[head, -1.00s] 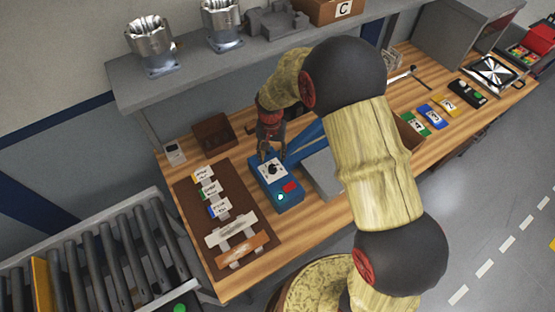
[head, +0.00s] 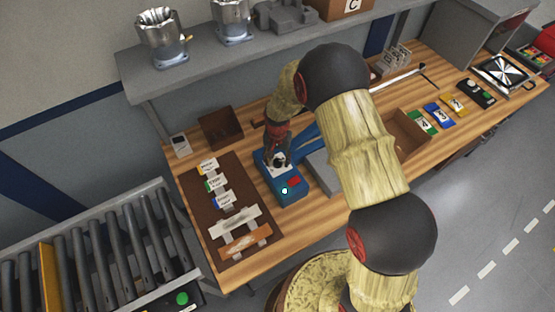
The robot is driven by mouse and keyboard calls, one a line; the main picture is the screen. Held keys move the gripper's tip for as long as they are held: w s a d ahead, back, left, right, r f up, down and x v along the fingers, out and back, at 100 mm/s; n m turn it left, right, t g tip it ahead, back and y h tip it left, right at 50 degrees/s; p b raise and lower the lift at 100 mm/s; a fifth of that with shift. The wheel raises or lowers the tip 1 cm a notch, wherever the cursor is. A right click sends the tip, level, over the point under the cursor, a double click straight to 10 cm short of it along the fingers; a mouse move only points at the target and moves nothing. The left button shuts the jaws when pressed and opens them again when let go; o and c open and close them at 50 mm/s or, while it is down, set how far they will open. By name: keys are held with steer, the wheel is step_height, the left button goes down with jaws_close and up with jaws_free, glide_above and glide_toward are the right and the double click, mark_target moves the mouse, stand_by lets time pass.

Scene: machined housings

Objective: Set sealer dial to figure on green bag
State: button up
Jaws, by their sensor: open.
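The sealer is a blue box (head: 283,186) on the bench, with a white dial plate (head: 270,170), a red patch and a lit pale-green round spot on top. My gripper (head: 278,161) is open and points down over the dial plate. Its fingers are at the dial and hide most of it, so I cannot tell whether they touch it or where it points. A green bag (head: 421,121) with a white label lies to the right, beside a blue bag (head: 443,121) and a yellow bag (head: 453,104). The green bag's figure is too small to read surely.
A brown mat (head: 245,200) with several labelled tags and two strips lies left of the sealer. A dark open box (head: 221,130) stands behind. A grey plate (head: 323,172) and a brown tray (head: 408,136) lie to the right. The shelf (head: 200,65) overhangs the back.

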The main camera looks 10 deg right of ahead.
steer(key=shift+c, duration=0.4)
steer(key=c, duration=1.1)
steer(key=n+b, duration=0.1)
steer(key=n, duration=0.3)
steer(key=shift+b, duration=0.4)
steer(key=shift+n+b, duration=0.6)
steer(key=shift+n, duration=1.7)
steer(key=o, duration=1.1)
steer(key=shift+o, duration=0.4)
